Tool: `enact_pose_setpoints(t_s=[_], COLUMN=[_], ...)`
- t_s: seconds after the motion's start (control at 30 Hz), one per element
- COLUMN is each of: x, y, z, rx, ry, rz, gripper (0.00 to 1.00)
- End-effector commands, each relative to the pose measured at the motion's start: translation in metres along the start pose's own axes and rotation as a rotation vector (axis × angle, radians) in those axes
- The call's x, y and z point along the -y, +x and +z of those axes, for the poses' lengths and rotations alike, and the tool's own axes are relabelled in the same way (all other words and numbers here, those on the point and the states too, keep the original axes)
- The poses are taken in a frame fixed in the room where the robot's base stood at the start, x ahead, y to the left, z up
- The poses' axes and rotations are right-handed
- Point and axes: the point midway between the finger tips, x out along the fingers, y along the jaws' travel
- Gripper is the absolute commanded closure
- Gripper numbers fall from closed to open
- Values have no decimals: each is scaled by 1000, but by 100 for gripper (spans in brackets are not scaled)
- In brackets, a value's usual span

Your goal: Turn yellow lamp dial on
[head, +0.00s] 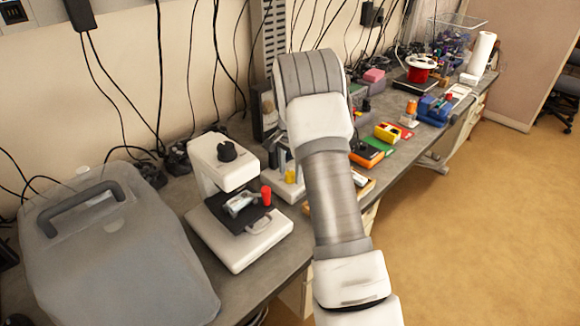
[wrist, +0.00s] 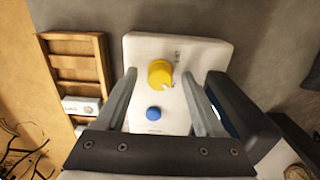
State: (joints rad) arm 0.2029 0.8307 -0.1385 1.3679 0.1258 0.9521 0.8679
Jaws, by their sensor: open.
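The yellow dial (wrist: 160,73) sits on the upper part of a white lamp base (wrist: 182,55) in the wrist view. A white pointer mark shows near its lower right edge. A blue button (wrist: 154,113) is on the same face, below the dial. My gripper (wrist: 158,77) is open, with one finger on each side of the dial and visible gaps between. Contact is not visible. In the head view, a small yellow piece (head: 290,176) shows on a white base just left of my arm. My arm hides the gripper there.
A white microscope-like device (head: 245,250) with a red knob (head: 266,195) stands left of my arm. A large grey case (head: 110,260) is further left. A wooden rack (wrist: 78,72) and a dark object (wrist: 240,115) flank the lamp base in the wrist view.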

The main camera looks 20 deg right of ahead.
Motion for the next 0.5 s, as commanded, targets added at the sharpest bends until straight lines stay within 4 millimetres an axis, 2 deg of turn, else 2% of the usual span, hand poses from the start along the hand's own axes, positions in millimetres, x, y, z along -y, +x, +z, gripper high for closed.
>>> enact_pose_setpoints(t_s=[0.17,0.27,0.5], x=[1,1,1], y=[-15,-35,-95], z=[-1,-1,0], rx=[-3,-4,-3], ry=[0,0,-1], rz=[-3,-4,-5], gripper=[30,30,30])
